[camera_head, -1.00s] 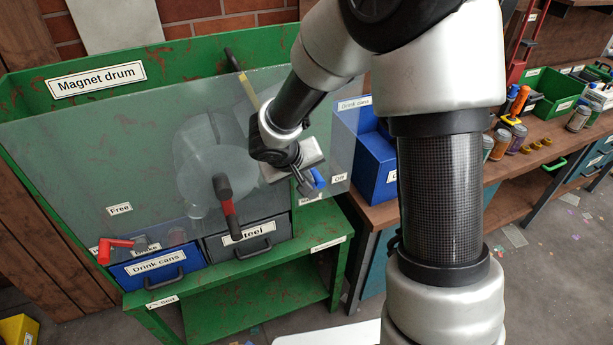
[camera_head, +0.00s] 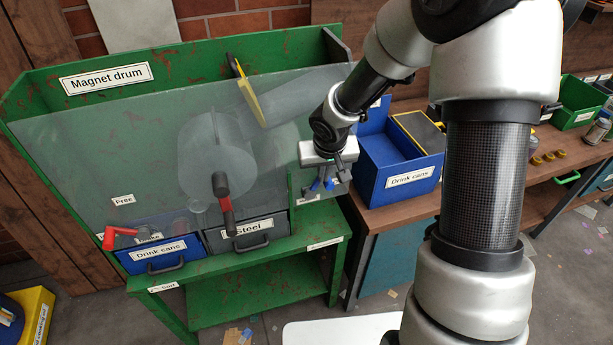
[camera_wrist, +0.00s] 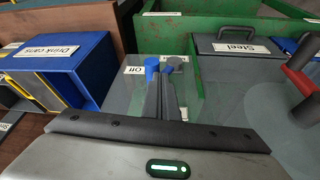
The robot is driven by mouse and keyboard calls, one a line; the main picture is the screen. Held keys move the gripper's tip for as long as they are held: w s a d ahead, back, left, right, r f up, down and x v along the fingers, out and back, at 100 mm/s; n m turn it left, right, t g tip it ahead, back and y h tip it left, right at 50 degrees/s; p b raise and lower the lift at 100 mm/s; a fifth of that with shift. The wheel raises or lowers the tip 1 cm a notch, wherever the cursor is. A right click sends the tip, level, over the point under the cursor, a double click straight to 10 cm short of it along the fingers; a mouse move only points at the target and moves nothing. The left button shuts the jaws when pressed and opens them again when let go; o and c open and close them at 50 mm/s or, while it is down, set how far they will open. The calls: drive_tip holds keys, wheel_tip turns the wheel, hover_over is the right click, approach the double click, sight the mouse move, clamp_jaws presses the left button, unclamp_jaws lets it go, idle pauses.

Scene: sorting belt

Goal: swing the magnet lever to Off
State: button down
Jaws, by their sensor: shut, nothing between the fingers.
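The magnet lever's blue handle (camera_wrist: 152,64) stands beside the "Off" label (camera_wrist: 134,70) in the wrist view. In the head view its blue (camera_head: 330,184) shows low on the clear front panel (camera_head: 85,150) of the magnet drum. My gripper (camera_head: 324,179) is shut and empty, pointing down at the lever. Its dark fingers (camera_wrist: 165,97) reach up close beside the blue handle in the wrist view. I cannot tell whether they touch it. A second blue patch beside the handle may be a reflection. The lever's shaft is mostly hidden by the fingers.
A blue "Drink cans" bin (camera_head: 400,188) stands close to the right of my gripper. The steel drawer (camera_head: 270,228) and blue drawer (camera_head: 185,252) sit below the drum.

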drive_tip(key=w+d+f+b, duration=0.1)
drive_tip(key=d+f, duration=0.1)
drive_tip(key=d, duration=0.3)
drive_tip(key=shift+d+f+b, duration=0.2)
drive_tip(key=shift+f+b, duration=0.1)
drive_tip(key=shift+b, duration=0.05)
idle(0.5)
drive_tip(key=s+d+r+p, duration=0.2)
drive_tip(key=d+r+p, duration=0.1)
drive_tip(key=r, duration=0.9)
drive_tip(key=shift+s+d+p, duration=0.2)
drive_tip(key=shift+s+p, duration=0.1)
drive_tip(key=shift+s, duration=0.05)
